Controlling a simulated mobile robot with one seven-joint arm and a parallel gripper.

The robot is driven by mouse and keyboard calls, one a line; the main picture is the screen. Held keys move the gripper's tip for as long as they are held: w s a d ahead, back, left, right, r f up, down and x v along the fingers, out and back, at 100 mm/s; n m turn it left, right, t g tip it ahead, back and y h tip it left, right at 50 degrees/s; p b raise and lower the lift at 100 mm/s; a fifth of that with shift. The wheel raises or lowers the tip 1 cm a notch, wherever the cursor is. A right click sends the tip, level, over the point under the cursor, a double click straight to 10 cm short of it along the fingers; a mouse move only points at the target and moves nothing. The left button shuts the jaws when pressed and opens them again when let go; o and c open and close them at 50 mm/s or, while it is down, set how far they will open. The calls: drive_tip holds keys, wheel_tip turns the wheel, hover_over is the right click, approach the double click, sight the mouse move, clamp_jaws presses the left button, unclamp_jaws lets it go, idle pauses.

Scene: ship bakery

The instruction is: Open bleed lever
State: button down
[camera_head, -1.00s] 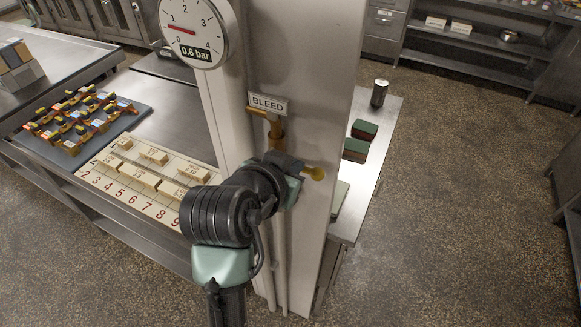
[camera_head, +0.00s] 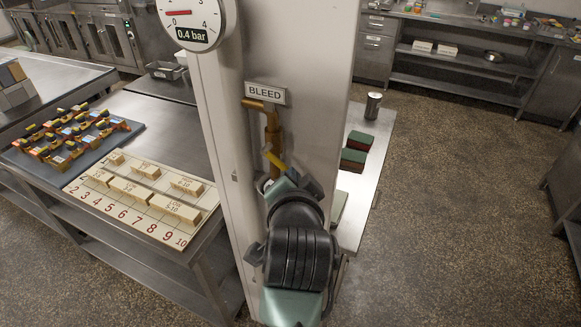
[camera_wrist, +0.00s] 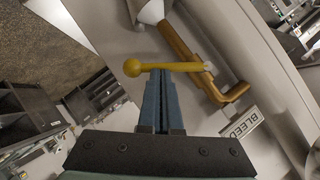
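The yellow bleed lever (camera_head: 274,160) is on the brown pipe valve (camera_head: 271,130) under the BLEED sign (camera_head: 264,92) on the pale column. In the head view it slants down to the right, its far end hidden by my arm. In the wrist view the lever (camera_wrist: 178,67) runs across the fingertips, its round knob (camera_wrist: 132,68) past them to the left. My gripper (camera_wrist: 158,73) has its blue fingers together, tips at the lever's side and seemingly touching it; the lever is not seen between them. The gauge (camera_head: 196,18) above reads 0.4 bar.
A numbered board (camera_head: 128,215) with pale blocks and a dark tray (camera_head: 40,168) of colourful toy-like pieces lie on the metal table at left. Behind the column, a counter holds a dark green-and-red block (camera_head: 353,158) and a metal can (camera_head: 373,105). Floor at right is open.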

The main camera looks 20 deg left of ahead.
drive_tip(key=a+f+m+t+y+b, duration=0.1)
drive_tip(key=b, duration=0.1)
drive_tip(key=f+m+t+y+b, duration=0.1)
drive_tip(key=m+b, duration=0.1)
drive_tip(key=a+f+m+y+b, duration=0.1)
drive_tip(key=f+m+y+b, duration=0.1)
drive_tip(key=b, duration=0.1)
drive_tip(key=shift+w+a+t, duration=0.15)
drive_tip(key=shift+a+t, duration=0.15)
drive_tip(key=shift+t, duration=0.1)
drive_tip(key=shift+m, duration=0.3)
